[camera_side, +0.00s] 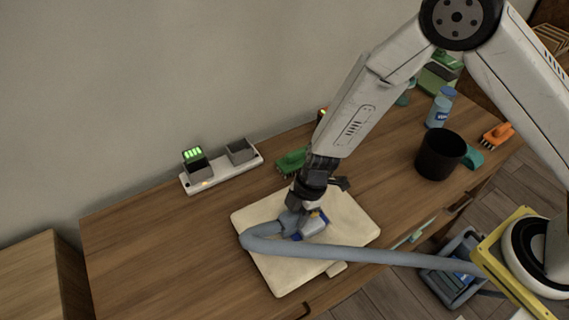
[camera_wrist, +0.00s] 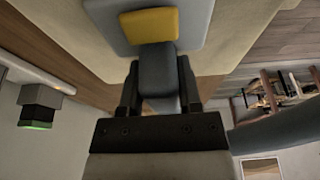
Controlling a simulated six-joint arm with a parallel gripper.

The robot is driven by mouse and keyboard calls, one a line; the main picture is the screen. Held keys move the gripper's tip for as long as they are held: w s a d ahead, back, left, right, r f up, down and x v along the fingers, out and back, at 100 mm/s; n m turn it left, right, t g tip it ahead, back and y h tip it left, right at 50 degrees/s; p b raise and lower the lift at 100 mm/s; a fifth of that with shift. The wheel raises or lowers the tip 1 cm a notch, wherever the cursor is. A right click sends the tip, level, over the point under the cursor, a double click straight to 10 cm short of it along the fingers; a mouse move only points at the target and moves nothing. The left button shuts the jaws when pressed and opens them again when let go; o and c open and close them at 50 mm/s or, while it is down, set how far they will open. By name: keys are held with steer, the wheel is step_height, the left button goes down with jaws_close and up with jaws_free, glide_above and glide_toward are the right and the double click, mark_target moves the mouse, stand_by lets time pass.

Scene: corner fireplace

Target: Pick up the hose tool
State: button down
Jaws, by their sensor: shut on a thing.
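The hose tool (camera_side: 312,226) is a blue-grey head with a small yellow part, resting on or just above a cream board (camera_side: 272,268) on the wooden table. A thick grey-blue hose (camera_side: 370,256) runs from it to the right, off the table edge. My gripper (camera_side: 308,205) points down at the tool and is shut on it. In the wrist view, the two dark fingers of my gripper (camera_wrist: 158,88) are on either side of the tool's grey neck (camera_wrist: 156,68). The tool's yellow pad (camera_wrist: 150,25) shows beyond them.
A charger strip (camera_side: 222,167) with a green-lit battery stands at the back left. A green brush (camera_side: 291,162) lies behind the board. A black cup (camera_side: 440,154), blue bottle (camera_side: 438,112) and orange brush (camera_side: 497,134) are to the right. The table's left part is clear.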

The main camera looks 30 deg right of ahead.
steer(key=shift+r, duration=0.15)
steer(key=shift+r, duration=0.75)
steer(key=s+d+r, duration=0.6)
steer(key=s+r, duration=0.5)
steer(key=s, duration=0.1)
steer(key=shift+s, duration=0.35)
steer(key=shift+r, duration=0.1)
steer(key=c, duration=0.9)
jaws_free()
steer(key=shift+c, duration=0.2)
jaws_close()
step_height(320, 180, up, 9)
